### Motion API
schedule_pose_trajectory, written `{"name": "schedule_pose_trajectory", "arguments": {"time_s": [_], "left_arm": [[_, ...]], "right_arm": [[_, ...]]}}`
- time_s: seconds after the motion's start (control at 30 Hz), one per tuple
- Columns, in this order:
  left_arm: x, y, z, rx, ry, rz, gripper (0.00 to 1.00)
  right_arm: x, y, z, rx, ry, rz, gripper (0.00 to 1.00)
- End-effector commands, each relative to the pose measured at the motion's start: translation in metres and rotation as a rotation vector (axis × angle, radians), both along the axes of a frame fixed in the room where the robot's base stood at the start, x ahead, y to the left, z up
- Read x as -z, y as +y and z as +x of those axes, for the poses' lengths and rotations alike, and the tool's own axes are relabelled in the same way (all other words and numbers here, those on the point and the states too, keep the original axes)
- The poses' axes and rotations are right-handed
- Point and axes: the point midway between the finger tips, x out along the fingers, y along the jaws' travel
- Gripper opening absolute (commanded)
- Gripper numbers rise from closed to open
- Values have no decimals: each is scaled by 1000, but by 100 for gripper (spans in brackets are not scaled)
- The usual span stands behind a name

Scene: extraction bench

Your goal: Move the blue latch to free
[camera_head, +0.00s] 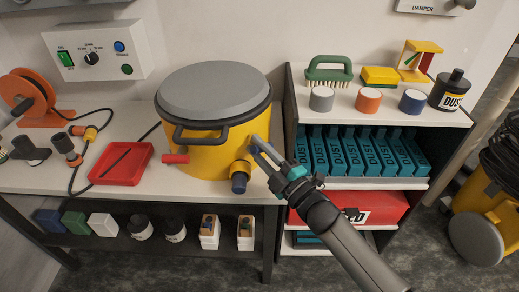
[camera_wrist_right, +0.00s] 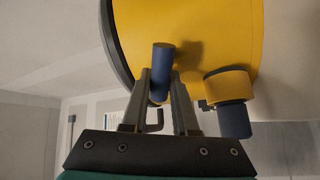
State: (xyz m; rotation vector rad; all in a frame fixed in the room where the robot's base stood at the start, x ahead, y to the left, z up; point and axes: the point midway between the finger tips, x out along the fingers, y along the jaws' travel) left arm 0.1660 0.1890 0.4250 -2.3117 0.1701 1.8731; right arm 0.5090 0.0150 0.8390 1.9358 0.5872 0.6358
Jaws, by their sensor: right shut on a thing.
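The yellow vacuum drum (camera_head: 205,158) with a grey lid (camera_head: 214,88) stands on the bench. My right gripper (camera_head: 258,143) reaches its right side from the lower right. In the right wrist view the gripper (camera_wrist_right: 162,85) is shut on the blue latch (camera_wrist_right: 163,58), a short blue cylinder at the drum wall whose end stands out past the fingertips. In the head view the fingers hide the latch. A red latch (camera_head: 176,158) sticks out at the drum's left side. My left gripper is in neither view.
A black handle (camera_head: 208,134) crosses the drum front. A shelf unit (camera_head: 290,110) stands close right. A red tray (camera_head: 108,170) lies left.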

Motion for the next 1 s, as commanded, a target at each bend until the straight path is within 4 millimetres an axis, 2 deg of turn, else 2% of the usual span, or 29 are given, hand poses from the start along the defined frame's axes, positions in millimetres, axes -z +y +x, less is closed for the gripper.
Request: {"name": "schedule_pose_trajectory", "arguments": {"time_s": [0.5,1.0], "left_arm": [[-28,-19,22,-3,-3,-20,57],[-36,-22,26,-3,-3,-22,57]], "right_arm": [[9,1,-1,1,-245,-247,0],[9,1,-1,1,-294,-296,0]]}}
